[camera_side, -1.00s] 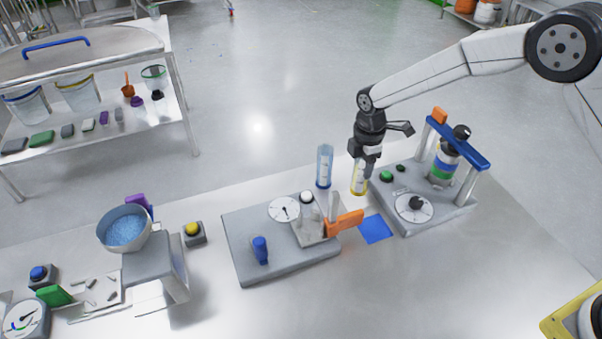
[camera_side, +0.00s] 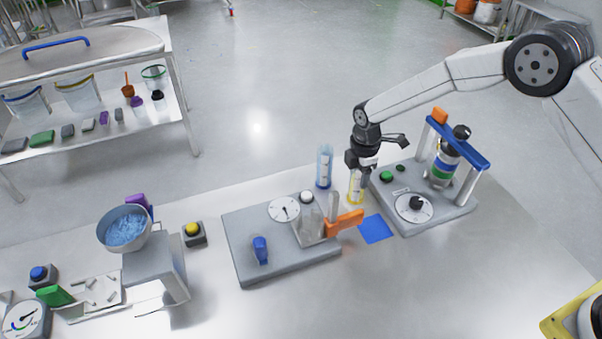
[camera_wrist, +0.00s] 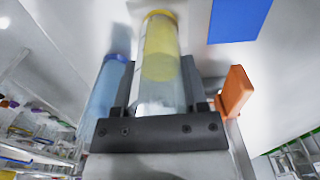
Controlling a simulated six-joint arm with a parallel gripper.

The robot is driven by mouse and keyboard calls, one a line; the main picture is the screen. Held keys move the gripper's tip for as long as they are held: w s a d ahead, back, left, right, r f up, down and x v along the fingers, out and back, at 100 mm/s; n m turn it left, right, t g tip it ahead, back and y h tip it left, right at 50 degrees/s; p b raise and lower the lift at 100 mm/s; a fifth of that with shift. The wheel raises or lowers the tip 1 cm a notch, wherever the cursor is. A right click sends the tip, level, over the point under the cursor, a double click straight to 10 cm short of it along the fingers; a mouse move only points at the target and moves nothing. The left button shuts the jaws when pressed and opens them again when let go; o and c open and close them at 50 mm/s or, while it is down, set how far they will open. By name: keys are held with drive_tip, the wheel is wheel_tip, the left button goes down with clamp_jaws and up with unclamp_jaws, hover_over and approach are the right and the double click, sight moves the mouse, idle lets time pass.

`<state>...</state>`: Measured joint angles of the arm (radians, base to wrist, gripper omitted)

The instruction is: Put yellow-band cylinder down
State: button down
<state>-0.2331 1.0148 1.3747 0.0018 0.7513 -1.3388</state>
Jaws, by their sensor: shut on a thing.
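The yellow-band cylinder (camera_side: 356,189) is clear with a yellow band and stands about upright near the back edge of the bench. My gripper (camera_side: 363,168) comes from above and is shut on its upper part. In the wrist view the cylinder (camera_wrist: 160,55) sits between the two fingers (camera_wrist: 160,92), its yellow end away from the palm. Its base is at or very near the bench top; I cannot tell whether it touches. A similar blue-band cylinder (camera_side: 324,168) stands just to its left, apart from it, and also shows in the wrist view (camera_wrist: 106,88).
A blue square (camera_side: 376,229) lies on the bench in front. A grey station with a dial and blue crossbar (camera_side: 458,147) is close on the right. A grey plate (camera_side: 285,262) with a clear vessel and orange handle (camera_side: 345,222) is at front left. Bare bench lies farther forward.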

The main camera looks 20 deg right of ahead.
drive_tip(key=shift+f, duration=0.1)
drive_tip(key=shift+c, duration=0.6)
unclamp_jaws()
wheel_tip(320, 180, up, 12)
drive_tip(key=shift+r, duration=0.2)
drive_tip(key=shift+s+d, duration=0.1)
idle(0.5)
drive_tip(key=s+d+m+t, duration=0.1)
drive_tip(key=s+d+m, duration=0.5)
drive_tip(key=s+m, duration=0.3)
drive_tip(key=s+d+r+m+t, duration=0.1)
drive_tip(key=s+d+m, duration=0.5)
drive_tip(key=s, duration=0.9)
drive_tip(key=shift+d+r+m+t, duration=0.15)
drive_tip(key=shift+r+m+t, duration=0.15)
drive_tip(key=shift+m, duration=1.2)
